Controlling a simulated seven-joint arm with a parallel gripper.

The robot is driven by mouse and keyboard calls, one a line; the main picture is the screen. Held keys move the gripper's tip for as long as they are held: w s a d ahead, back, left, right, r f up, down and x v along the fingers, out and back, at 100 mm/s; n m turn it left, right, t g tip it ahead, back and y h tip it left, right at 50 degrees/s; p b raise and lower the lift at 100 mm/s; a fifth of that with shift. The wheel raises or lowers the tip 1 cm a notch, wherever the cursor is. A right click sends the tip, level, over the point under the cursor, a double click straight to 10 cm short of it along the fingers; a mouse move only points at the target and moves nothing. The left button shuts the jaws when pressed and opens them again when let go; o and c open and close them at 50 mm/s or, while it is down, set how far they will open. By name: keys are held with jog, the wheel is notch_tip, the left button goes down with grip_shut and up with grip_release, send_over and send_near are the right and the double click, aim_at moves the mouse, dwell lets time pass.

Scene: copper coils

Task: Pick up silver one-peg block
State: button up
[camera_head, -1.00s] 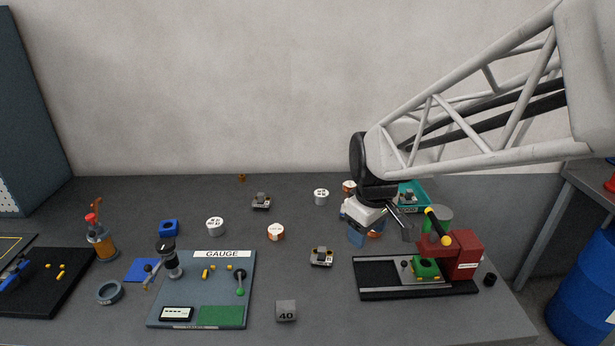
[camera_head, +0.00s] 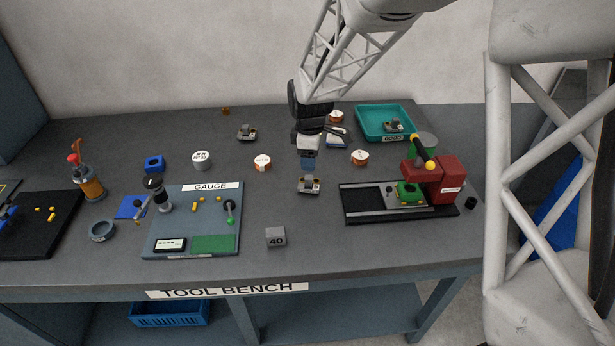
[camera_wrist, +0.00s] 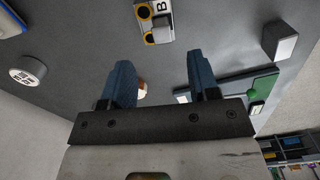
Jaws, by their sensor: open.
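A small block with a silver-grey top (camera_head: 310,186) sits on the bench between the gauge board and the black-based red fixture. In the wrist view, a block (camera_wrist: 154,22) with yellow rings, a silver part and a letter B lies ahead of the fingertips. Similar grey-topped blocks stand at the back of the bench (camera_head: 247,132) and in the teal tray (camera_head: 393,125). The peg count on each is too small to tell. My gripper (camera_head: 308,163) is open and empty, pointing down close above the nearer block. Its blue fingers also show in the wrist view (camera_wrist: 163,73).
The gauge board (camera_head: 190,222) lies to the left, with the grey 40 cube (camera_head: 276,237) in front. The red fixture (camera_head: 434,181) stands to the right. White-and-orange cans (camera_head: 263,163) (camera_head: 360,157) flank the arm. The teal tray (camera_head: 362,122) is behind right.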

aim_at(309, 177)
dwell(0.3)
jog(key=shift+f, duration=1.35)
jog(key=shift+f, duration=0.15)
jog(key=shift+s+a+f, duration=0.1)
jog(key=shift+f, duration=2.35)
grip_shut()
